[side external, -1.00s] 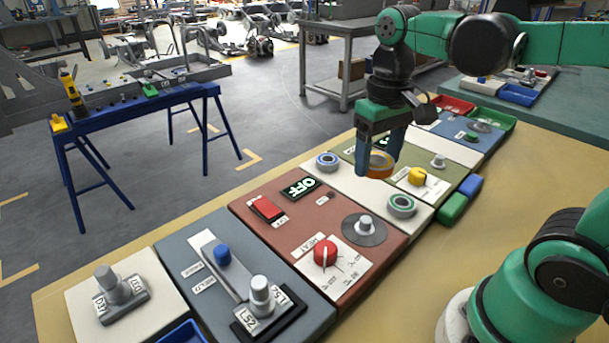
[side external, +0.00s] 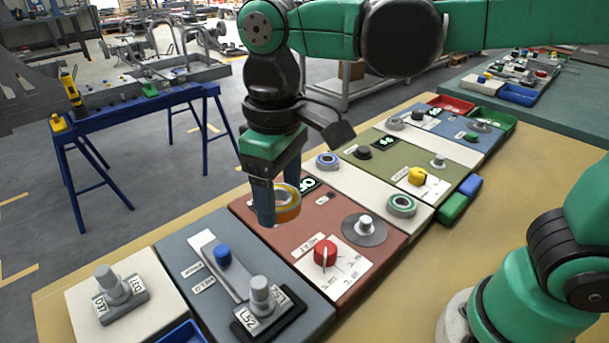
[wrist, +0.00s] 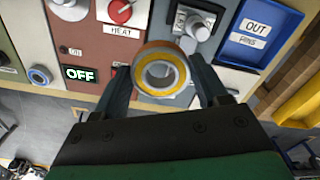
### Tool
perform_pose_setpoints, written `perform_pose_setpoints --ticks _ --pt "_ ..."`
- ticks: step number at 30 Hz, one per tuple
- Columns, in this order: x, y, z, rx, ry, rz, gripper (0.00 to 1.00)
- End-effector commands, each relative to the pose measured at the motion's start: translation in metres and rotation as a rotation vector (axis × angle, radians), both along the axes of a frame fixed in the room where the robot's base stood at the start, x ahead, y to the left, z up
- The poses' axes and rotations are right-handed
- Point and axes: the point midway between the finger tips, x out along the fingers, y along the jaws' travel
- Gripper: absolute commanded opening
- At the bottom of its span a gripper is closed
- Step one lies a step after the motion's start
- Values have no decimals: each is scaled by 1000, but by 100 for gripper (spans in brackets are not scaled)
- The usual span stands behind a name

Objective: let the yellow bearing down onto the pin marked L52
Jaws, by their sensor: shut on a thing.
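My gripper (side external: 277,205) is shut on the yellow bearing (side external: 285,204), an orange-and-yellow ring, and holds it in the air over the red panel. In the wrist view the bearing (wrist: 161,74) sits between the two fingers, its hole open to view. The pin marked L52 (side external: 261,292) is a grey upright pin on a labelled block on the blue-grey panel, in front of and below the gripper. It is bare. In the wrist view a grey pin with a white label (wrist: 197,27) shows beyond the bearing, its marking hard to read.
Another grey pin (side external: 108,280) stands on the white panel at left. The blue knob (side external: 222,255) and red HEAT knob (side external: 325,252) stand near. Blue-ringed (side external: 327,161) and green-ringed (side external: 401,205) bearings lie on the white strip. A blue tray (side external: 184,334) is at the front edge.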

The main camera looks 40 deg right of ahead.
Motion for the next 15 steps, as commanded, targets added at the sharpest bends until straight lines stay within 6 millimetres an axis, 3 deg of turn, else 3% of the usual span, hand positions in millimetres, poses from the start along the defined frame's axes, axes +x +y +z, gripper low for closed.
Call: perform_pose_setpoints --ticks 3,6,15 --pt "-11 33 -14 0 0 117 0" --pt "-18 47 -20 0 0 169 0" --pt "-21 54 -35 0 0 193 0"
